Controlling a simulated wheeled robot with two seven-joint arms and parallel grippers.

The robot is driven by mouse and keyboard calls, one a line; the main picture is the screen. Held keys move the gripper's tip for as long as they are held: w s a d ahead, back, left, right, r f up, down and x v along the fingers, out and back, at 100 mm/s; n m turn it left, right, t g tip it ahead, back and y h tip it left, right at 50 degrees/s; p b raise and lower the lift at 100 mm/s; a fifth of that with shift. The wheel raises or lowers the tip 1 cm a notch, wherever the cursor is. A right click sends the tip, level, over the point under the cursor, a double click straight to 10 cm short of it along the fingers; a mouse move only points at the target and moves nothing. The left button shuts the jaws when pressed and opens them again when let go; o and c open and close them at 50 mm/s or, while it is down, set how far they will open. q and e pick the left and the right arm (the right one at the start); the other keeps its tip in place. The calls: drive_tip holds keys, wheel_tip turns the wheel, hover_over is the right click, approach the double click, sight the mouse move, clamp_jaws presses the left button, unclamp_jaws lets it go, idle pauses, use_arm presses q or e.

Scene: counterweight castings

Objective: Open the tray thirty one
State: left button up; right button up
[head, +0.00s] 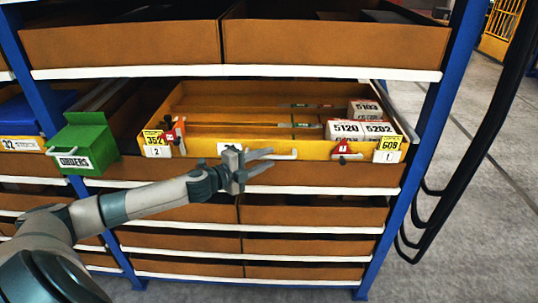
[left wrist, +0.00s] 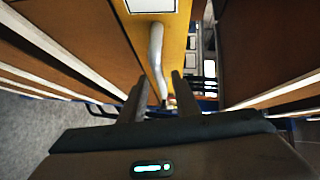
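A yellow tray (head: 300,146) sits on the middle shelf, its open top and inside showing. A light bar handle (head: 285,156) is on its front. A white label on the front is partly hidden by my gripper; I cannot read a tray number. My left gripper (head: 268,160) is at the front beside the handle, fingers apart. In the left wrist view the handle (left wrist: 156,50) runs down toward the gap between the fingers (left wrist: 160,100); I see no finger closed on it. My right gripper is out of view.
White boxes (head: 360,130) stand at the tray's right end. Yellow tags and red clips (head: 342,149) mark its front corners. A green bin (head: 85,145) hangs at left, and a blue post (head: 415,160) stands at right. Grey floor (head: 470,220) is clear at far right.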

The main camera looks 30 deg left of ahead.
use_arm(q)
drive_tip(key=shift+x, duration=0.9)
clamp_jaws()
drive_tip(key=shift+s+d, duration=0.1)
